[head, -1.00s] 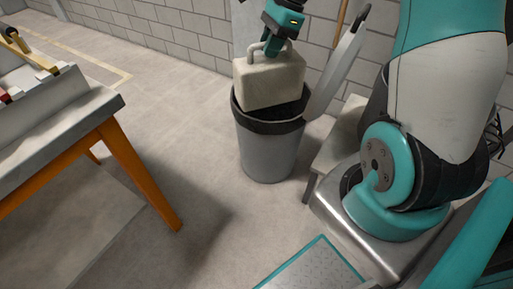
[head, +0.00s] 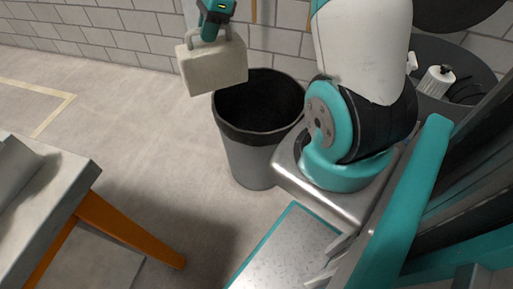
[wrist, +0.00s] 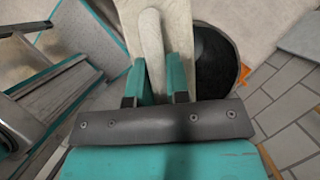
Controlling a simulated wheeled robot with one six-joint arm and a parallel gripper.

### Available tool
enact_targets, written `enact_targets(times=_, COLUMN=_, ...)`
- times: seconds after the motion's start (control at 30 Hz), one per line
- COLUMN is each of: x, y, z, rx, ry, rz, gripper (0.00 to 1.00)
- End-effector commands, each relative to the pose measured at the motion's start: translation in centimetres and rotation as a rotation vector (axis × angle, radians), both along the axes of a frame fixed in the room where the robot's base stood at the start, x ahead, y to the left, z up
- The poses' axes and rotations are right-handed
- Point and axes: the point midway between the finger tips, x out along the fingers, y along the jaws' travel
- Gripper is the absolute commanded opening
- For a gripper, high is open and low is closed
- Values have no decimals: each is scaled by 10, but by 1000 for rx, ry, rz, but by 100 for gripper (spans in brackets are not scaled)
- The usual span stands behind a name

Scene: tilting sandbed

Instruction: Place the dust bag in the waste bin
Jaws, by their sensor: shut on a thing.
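The dust bag (head: 212,66) is a pale beige block-shaped bag with a loop handle on top. My gripper (head: 215,32) is shut on that handle and holds the bag up in the air, slightly tilted. In the wrist view the gripper (wrist: 160,85) has its teal fingers on either side of the pale handle, with the bag (wrist: 176,35) beyond. The waste bin (head: 250,155) is a grey round bin with a black liner, open at the top. In the head view the bag is at the left of the bin mouth, overlapping its left rim. The bin's dark opening also shows in the wrist view (wrist: 214,62).
A grey-topped table (head: 50,195) with orange legs stands at the left. A block wall (head: 120,35) runs behind the bin. My own base and arm are close to the bin's right. Floor between table and bin is clear.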

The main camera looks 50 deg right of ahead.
Motion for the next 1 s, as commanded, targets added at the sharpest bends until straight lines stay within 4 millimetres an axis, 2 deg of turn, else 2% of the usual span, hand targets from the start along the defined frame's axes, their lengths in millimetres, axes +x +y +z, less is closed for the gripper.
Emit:
enact_targets(times=0.03, x=2, y=-10, z=-19, rx=0, ry=3, rz=-57, gripper=0)
enact_targets(times=0.17, x=6, y=-35, z=-56, rx=-2, ry=10, rz=-219, gripper=0)
enact_targets(times=0.33, x=8, y=-74, z=-114, rx=-4, ry=21, rz=-466, gripper=0)
enact_targets(times=0.6, x=1, y=-132, z=-200, rx=-11, ry=20, rz=-827, gripper=0)
enact_targets(times=0.8, x=-9, y=-160, z=-252, rx=-13, ry=13, rz=-1003, gripper=0)
enact_targets(times=1.0, x=-18, y=-174, z=-304, rx=-13, ry=5, rz=-1102, gripper=0)
